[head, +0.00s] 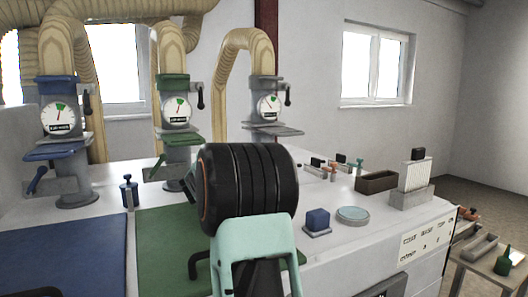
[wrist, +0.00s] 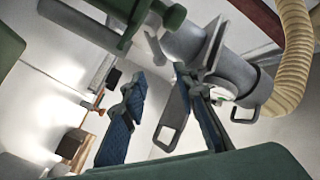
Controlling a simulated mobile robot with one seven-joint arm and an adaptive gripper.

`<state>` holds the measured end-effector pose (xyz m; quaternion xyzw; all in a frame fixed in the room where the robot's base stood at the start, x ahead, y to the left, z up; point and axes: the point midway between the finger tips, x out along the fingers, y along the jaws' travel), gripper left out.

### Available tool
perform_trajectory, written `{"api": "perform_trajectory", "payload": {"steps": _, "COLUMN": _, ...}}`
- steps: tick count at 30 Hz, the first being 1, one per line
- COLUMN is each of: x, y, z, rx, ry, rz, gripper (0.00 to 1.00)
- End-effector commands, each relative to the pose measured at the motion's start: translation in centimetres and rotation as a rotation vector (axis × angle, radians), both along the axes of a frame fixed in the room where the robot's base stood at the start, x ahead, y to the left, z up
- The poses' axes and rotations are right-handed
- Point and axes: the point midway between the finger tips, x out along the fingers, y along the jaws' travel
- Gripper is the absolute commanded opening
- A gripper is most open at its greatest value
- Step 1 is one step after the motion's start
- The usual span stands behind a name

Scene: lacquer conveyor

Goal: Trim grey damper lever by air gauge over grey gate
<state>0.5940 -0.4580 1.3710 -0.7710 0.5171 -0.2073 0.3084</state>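The grey gate (head: 275,131) juts from the grey duct post under its air gauge (head: 268,104), third from the left. A dark damper lever (head: 287,94) hangs at the right side of that post. The gauge's needle points to the upper left; its scale is too small to read. My gripper (wrist: 160,76) is open in the wrist view, its blue-padded fingers apart. A grey plate with a slotted handle (wrist: 172,118) shows between and beyond them; I cannot tell whether it touches a finger. In the head view my black wrist hides most of the gripper.
A blue gauge post (head: 59,118) and a green gauge post (head: 175,116) stand to the left with similar levers. A blue block (head: 317,219), a round dish (head: 353,215) and a brown tray (head: 376,181) sit on the bench at right. A ribbed hose (wrist: 296,60) is close in the wrist view.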

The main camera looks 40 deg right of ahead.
Motion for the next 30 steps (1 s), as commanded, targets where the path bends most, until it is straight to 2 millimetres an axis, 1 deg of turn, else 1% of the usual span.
{"api": "perform_trajectory", "payload": {"steps": 9, "x": 2.1, "y": -5.3, "z": 0.1, "rx": 0.001, "ry": 0.001, "rz": -0.001, "gripper": 0.27}}
{"api": "perform_trajectory", "payload": {"steps": 15, "x": 3.1, "y": -7.8, "z": 0.1, "rx": 0.001, "ry": 0.001, "rz": -0.001, "gripper": 0.27}}
{"api": "perform_trajectory", "payload": {"steps": 21, "x": 3.7, "y": -8.9, "z": 0.1, "rx": 0.000, "ry": 0.000, "rz": 0.000, "gripper": 0.27}}
{"api": "perform_trajectory", "payload": {"steps": 30, "x": 3.7, "y": -9.1, "z": 0.0, "rx": 0.000, "ry": 0.001, "rz": 0.000, "gripper": 0.27}}
